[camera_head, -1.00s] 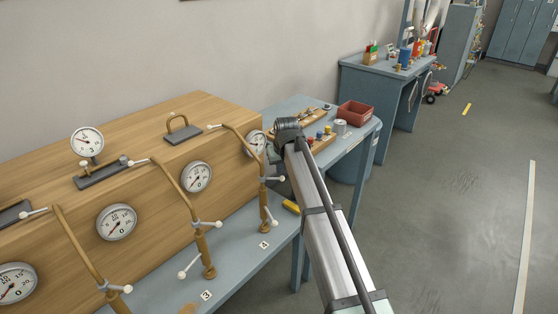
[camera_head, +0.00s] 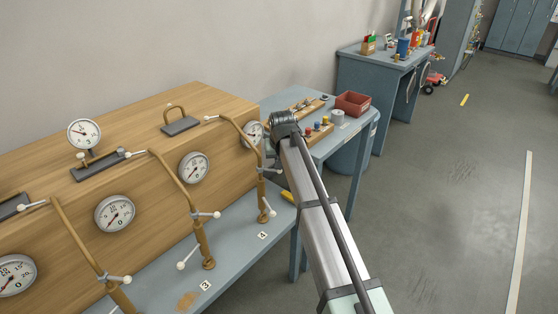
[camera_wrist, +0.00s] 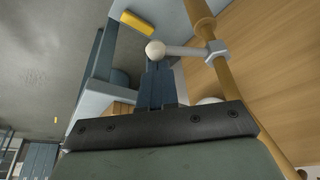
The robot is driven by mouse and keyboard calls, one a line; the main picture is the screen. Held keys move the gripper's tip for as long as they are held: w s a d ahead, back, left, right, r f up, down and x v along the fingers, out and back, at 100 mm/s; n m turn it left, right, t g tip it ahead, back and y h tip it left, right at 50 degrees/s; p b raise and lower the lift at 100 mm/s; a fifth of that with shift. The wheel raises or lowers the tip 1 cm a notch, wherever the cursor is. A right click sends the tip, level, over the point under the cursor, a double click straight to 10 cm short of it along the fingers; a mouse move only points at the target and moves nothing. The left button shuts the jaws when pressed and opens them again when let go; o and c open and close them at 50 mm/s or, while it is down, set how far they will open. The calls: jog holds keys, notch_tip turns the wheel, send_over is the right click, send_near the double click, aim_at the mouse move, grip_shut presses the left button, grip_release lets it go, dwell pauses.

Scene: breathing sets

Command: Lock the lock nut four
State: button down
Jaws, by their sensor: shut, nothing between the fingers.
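The fourth brown pipe (camera_head: 261,184) stands at the right end of the wooden cabinet, above the label 4 (camera_head: 262,236). A pale collar with a white ball-ended lever (camera_head: 272,170), which looks like lock nut four, sits on this pipe. In the wrist view the lever's white ball (camera_wrist: 155,49) lies right at the tips of my shut, empty gripper (camera_wrist: 156,68), and its collar (camera_wrist: 215,53) is on the pipe to the right. Whether the fingers touch the ball I cannot tell. In the head view my wrist hides the fingers.
A second white lever (camera_head: 267,208) is lower on the same pipe. The third pipe (camera_head: 203,243) with its levers stands to the left. A gauge (camera_head: 252,134) is close behind. A red bin (camera_head: 353,103) and small parts stand on the blue table beyond. Floor at right is clear.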

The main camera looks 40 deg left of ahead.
jog(key=s+d+m+t+h, duration=0.1)
jog(key=s+m+h, duration=0.2)
jog(key=s+m, duration=0.3)
jog(key=shift+s+m, duration=0.4)
jog(key=shift+m, duration=1.5)
jog(key=shift+s, duration=0.25)
jog(key=w, duration=0.4)
jog(key=v, duration=1)
jog(key=shift+r, duration=0.35)
jog(key=shift+w, duration=0.1)
